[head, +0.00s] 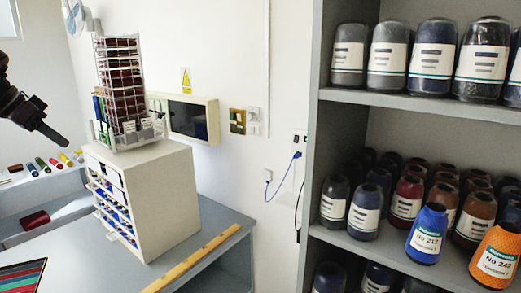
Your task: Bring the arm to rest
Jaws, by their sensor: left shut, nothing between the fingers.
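My left gripper (42,122) is at the far left of the head view, raised in the air in front of the white wall. Its dark fingers point down and to the right. They are together and hold nothing. The arm behind it is mostly cut off by the left picture edge. The gripper appears left of the wire rack and above the level of the counter, touching nothing that I can see. My right gripper is not in view.
A white drawer cabinet (165,200) stands on the grey counter (215,215), with a wire rack (118,90) on top. A wooden strip (192,260) lies along the counter. A grey shelf (420,105) with several thread cones fills the right side.

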